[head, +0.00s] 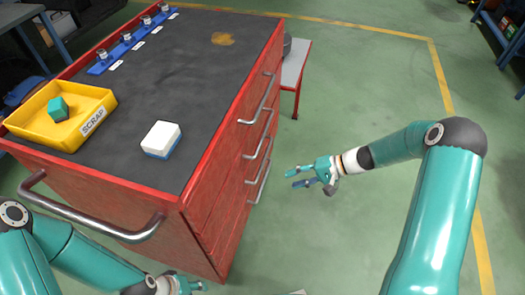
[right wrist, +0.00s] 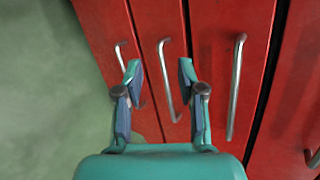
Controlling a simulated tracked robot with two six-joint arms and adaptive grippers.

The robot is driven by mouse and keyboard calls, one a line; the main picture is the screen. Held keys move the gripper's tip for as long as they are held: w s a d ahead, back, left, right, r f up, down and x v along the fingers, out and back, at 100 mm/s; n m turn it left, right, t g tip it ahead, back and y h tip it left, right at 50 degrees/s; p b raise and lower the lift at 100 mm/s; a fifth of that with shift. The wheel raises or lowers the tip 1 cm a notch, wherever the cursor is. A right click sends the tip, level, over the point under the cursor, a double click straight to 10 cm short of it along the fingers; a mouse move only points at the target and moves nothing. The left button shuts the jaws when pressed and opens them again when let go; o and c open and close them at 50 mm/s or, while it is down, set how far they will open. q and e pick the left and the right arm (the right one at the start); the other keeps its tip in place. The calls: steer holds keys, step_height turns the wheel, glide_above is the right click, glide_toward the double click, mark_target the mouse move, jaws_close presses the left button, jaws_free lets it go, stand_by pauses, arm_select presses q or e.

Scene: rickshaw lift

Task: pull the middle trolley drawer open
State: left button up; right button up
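The red trolley (head: 195,205) has a stack of drawers with metal bar handles on its right side. Several handles show, so I cannot tell for sure which drawer is the middle one; all drawers look closed. My right gripper (head: 291,178) is open and empty, beside the lower handles and apart from them. In the right wrist view its fingertips (right wrist: 160,68) are spread, with one lower handle (right wrist: 167,85) showing between them, farther off. A higher handle (right wrist: 236,90) is right of the fingers. My left gripper (head: 182,285) is low at the bottom edge, its fingers partly cut off.
On the trolley top are a yellow scrap tray (head: 38,128) with a green block, a white-and-blue box (head: 160,139) and a blue rack (head: 100,68). A push bar (head: 110,229) sticks out in front. A small red-legged table (head: 296,70) stands behind. Floor on the right is clear.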

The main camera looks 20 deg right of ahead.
mark_target(263, 136)
steer(key=w+d+r+t+y+b, duration=0.2)
steer(key=w+d+r+t, duration=0.35)
steer(key=d+r, duration=0.2)
steer(key=shift+n+g, duration=0.3)
steer(key=shift+g, duration=0.05)
steer(key=x, duration=1.7)
steer(key=shift+r, duration=0.35)
arm_select(q)
step_height(263, 136, down, 3)
steer(key=shift+f, duration=0.1)
arm_select(e)
jaws_close()
